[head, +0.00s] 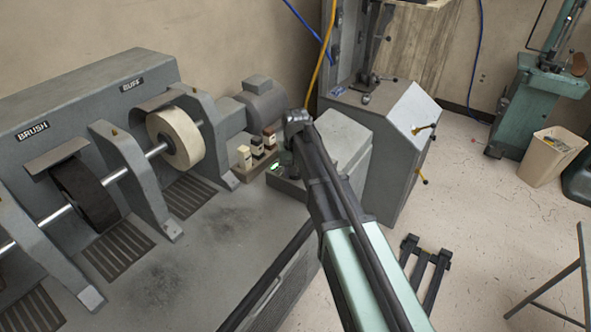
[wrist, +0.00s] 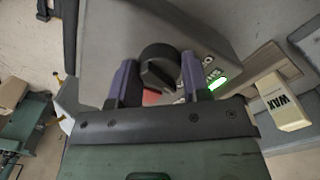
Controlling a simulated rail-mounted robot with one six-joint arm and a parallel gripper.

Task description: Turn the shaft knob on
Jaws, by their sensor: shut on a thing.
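The shaft knob (wrist: 158,66) is a dark round knob on the grey control box (wrist: 205,25), seen in the wrist view. My gripper (wrist: 158,80) is shut on it, with a purple finger on each side. Partly hidden lettering shows beside the knob. A bright green light (wrist: 218,83) glows to the right, and a reddish patch (wrist: 151,97) shows under the knob between the fingers. In the head view my wrist (head: 298,125) covers the knob, and the green light (head: 274,166) shows just left of it.
A block marked WAX (wrist: 283,102) lies right of the box; several such blocks (head: 244,157) show in the head view. The brush wheel (head: 84,195) and buff wheel (head: 176,138) are on the machine at left. A grey cabinet (head: 392,150) stands at right.

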